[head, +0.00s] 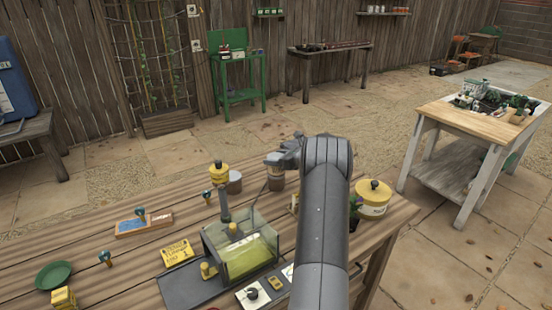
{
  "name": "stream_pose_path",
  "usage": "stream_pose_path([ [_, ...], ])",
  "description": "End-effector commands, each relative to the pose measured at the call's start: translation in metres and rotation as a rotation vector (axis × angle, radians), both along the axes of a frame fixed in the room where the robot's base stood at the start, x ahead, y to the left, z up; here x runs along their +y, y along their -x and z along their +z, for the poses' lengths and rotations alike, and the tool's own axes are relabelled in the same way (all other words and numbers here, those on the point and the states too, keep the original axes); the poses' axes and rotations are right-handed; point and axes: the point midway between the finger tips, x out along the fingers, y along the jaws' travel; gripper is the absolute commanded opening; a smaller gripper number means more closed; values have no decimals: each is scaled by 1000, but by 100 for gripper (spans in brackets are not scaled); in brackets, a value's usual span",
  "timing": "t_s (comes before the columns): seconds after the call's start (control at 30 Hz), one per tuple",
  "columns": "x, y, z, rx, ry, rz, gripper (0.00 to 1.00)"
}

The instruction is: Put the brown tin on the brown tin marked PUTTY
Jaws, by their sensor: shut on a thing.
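My gripper (274,166) is at the back of the wooden table, beyond the clear-sided box. It is shut on a small brown tin (276,183), whose upper part is partly covered by the fingers. Another brown tin (235,184) stands just to the left of it, behind the box, with a paler band near its top. No PUTTY lettering is readable on either tin at this size. The two tins show side by side with a small gap. I cannot tell whether the held tin touches the table.
A yellow-lidded tub (373,198) is right of my arm. A yellow sign (176,252), blue tray (144,223) and green dish (54,275) lie left.

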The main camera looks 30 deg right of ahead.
Motion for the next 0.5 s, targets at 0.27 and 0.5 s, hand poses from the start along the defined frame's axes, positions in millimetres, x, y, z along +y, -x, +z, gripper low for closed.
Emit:
stream_pose_path([
  [0.27,0,0,-1,-1,0,1,37],
  [0.5,0,0,-2,0,1,1,86],
])
